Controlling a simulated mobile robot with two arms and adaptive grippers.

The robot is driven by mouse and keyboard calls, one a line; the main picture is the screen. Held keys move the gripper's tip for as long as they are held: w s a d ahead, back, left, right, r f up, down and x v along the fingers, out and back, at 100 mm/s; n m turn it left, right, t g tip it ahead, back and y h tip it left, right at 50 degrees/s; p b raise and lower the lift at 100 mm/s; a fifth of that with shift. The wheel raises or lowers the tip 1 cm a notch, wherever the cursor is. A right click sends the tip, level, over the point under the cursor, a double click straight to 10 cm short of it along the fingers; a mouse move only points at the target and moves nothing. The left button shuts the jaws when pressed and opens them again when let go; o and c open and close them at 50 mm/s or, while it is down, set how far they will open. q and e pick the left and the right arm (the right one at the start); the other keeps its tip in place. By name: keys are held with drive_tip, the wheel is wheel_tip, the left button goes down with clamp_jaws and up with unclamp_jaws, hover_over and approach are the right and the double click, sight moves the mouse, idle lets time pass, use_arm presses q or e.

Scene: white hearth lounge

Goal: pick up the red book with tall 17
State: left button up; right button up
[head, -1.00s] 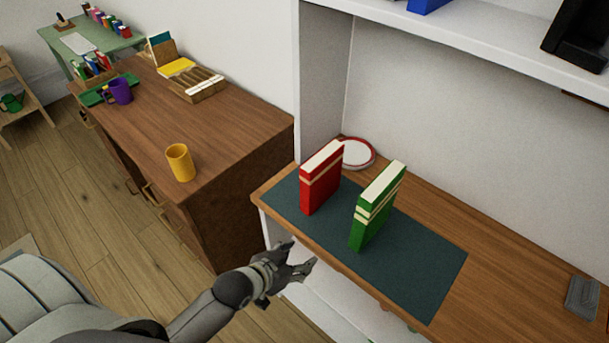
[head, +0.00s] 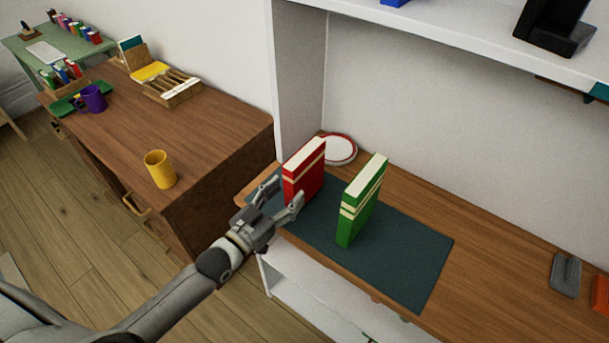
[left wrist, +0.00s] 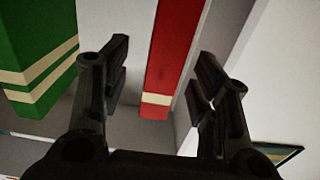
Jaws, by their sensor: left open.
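The red book (head: 305,172) stands upright on the dark mat (head: 408,262) on the wooden shelf. A green book (head: 362,205) stands upright to its right, apart from it. My left gripper (head: 284,190) is open at the near side of the red book, its fingers pointing at it. In the left wrist view, the red book (left wrist: 172,60) with its pale band lies ahead between the two open fingers (left wrist: 160,75), and the green book (left wrist: 35,50) is at the left. I cannot tell whether a finger touches the red book. My right gripper is not in view.
A red-rimmed white plate (head: 341,150) lies behind the red book, near the white side panel (head: 300,85). A grey object (head: 565,274) lies at the shelf's right. A wooden desk at the left holds a yellow mug (head: 160,169) and a purple mug (head: 93,98).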

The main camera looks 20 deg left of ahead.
sight(290, 190)
use_arm(q)
drive_tip(key=x, duration=0.3)
drive_tip(key=shift+w+d, duration=0.1)
drive_tip(key=shift+w, duration=0.2)
drive_tip(key=p+x, duration=0.1)
drive_tip(key=x, duration=0.3)
drive_tip(key=shift+w+r+p, duration=0.15)
drive_tip(key=shift+w+p, duration=0.05)
drive_tip(key=shift+p, duration=0.1)
drive_tip(key=shift+w, duration=0.4)
drive_tip(key=shift+c, duration=0.5)
drive_tip(key=shift+c, duration=1.2)
clamp_jaws()
